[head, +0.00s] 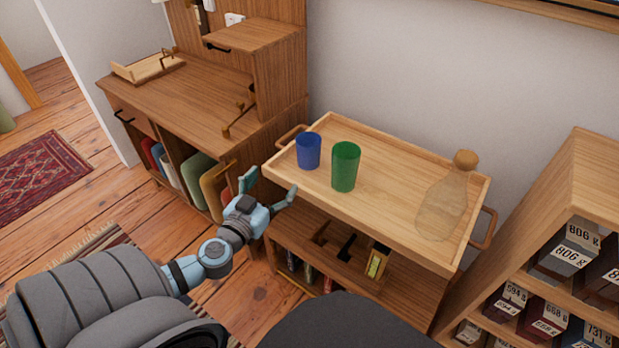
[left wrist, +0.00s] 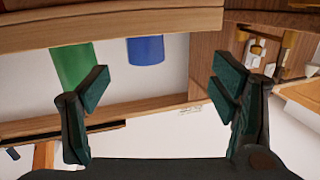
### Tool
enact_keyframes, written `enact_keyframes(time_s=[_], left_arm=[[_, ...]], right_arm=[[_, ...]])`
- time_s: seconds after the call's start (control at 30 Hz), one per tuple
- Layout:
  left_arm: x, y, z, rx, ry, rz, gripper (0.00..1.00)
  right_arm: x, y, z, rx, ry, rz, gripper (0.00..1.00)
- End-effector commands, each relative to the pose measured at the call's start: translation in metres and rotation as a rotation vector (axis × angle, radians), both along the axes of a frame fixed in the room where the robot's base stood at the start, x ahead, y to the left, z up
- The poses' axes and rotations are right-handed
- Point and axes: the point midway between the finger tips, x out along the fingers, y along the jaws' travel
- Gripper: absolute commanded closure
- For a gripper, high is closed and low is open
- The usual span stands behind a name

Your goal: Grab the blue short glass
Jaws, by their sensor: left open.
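The blue short glass (head: 308,151) stands upright near the left end of the wooden cart's top tray (head: 400,228). A taller green glass (head: 345,167) stands just to its right. My left gripper (head: 270,184) is open and empty, in front of the tray's left front corner and apart from both glasses. In the left wrist view, the blue glass (left wrist: 146,50) shows between the two fingers (left wrist: 160,92), beyond the tray's edge. The green glass (left wrist: 76,66) is partly covered by the left-hand finger there. My right gripper is not in view.
A clear bottle with a cork-like stopper (head: 446,200) stands at the tray's right end. A wooden desk (head: 185,98) is at the left and a shelf of boxes (head: 560,225) at the right. The tray's raised rim runs between my gripper and the glasses.

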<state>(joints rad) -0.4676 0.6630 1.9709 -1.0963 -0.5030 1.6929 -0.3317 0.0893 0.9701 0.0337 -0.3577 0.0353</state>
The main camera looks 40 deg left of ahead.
Motion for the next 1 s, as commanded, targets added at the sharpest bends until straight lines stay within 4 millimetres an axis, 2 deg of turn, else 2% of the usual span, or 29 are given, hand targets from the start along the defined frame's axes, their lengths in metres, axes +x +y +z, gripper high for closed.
enact_keyframes(time_s=[0.03, 0.1, 0.2, 0.4, 0.57, 0.7, 0.83, 1.0], left_arm=[[0.003, -0.007, 0.005, -0.011, -0.044, -0.022, 0.21], [0.012, -0.011, 0.019, -0.023, -0.08, -0.037, 0.21], [0.035, -0.006, 0.026, -0.03, -0.087, -0.036, 0.21], [0.083, 0.005, 0.026, -0.029, -0.082, -0.034, 0.21], [0.103, 0.007, 0.027, -0.03, -0.081, -0.035, 0.21], [0.132, 0.008, 0.028, -0.03, -0.081, -0.035, 0.21], [0.145, 0.011, 0.026, -0.029, -0.079, -0.036, 0.21], [0.145, 0.011, 0.025, -0.028, -0.078, -0.037, 0.21]], right_arm=[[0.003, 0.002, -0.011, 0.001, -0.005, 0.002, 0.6], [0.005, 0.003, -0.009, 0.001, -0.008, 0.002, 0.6], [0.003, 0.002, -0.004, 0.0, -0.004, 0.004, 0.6], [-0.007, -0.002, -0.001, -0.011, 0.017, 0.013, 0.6], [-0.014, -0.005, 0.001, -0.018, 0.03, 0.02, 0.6], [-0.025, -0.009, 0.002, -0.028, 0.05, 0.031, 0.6], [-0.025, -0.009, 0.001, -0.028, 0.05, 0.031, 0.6], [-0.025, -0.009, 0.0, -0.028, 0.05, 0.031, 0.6]])
